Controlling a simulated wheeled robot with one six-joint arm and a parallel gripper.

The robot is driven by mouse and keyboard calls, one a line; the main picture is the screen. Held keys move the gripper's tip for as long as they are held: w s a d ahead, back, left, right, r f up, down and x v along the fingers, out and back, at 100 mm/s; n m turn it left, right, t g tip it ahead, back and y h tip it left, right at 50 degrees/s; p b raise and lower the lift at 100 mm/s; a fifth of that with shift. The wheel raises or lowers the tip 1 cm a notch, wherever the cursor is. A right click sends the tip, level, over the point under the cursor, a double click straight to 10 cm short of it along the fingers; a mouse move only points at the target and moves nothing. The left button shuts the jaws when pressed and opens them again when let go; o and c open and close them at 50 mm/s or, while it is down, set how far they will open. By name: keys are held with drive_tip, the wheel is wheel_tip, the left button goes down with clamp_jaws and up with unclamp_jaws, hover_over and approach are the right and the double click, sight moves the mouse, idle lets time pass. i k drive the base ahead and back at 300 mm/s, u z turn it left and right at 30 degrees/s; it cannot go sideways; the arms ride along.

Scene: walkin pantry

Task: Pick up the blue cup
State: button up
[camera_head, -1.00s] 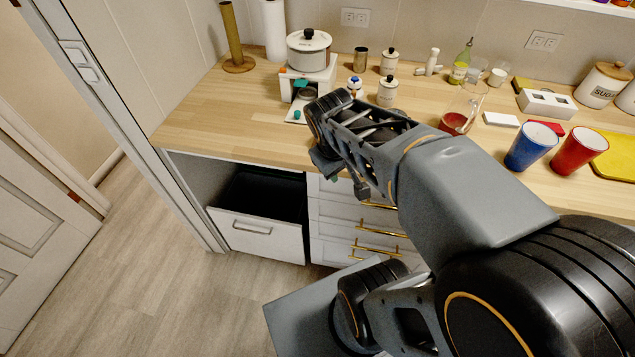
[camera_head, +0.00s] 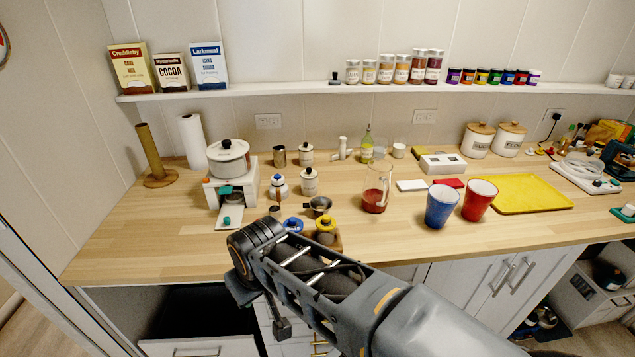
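The blue cup (camera_head: 441,206) stands upright on the wooden counter, right of centre. The red cup (camera_head: 479,200) stands close to its right. My arm reaches up from the lower right to the counter's front edge, left of and nearer than the blue cup. My gripper's fingers do not show, so I cannot see whether they are open or shut. Nothing covers the blue cup.
A glass jug with red liquid (camera_head: 375,190) stands left of the blue cup. A yellow tray (camera_head: 535,192) lies to the right. A white pot (camera_head: 229,158) sits on a stand at left. The counter (camera_head: 395,240) in front of the blue cup is clear.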

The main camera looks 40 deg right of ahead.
sight(438, 212)
drive_tip(key=u, duration=0.25)
drive_tip(key=k, duration=0.15)
drive_tip(key=u, duration=1.6)
drive_tip(key=k, duration=1.55)
drive_tip(key=z, duration=0.65)
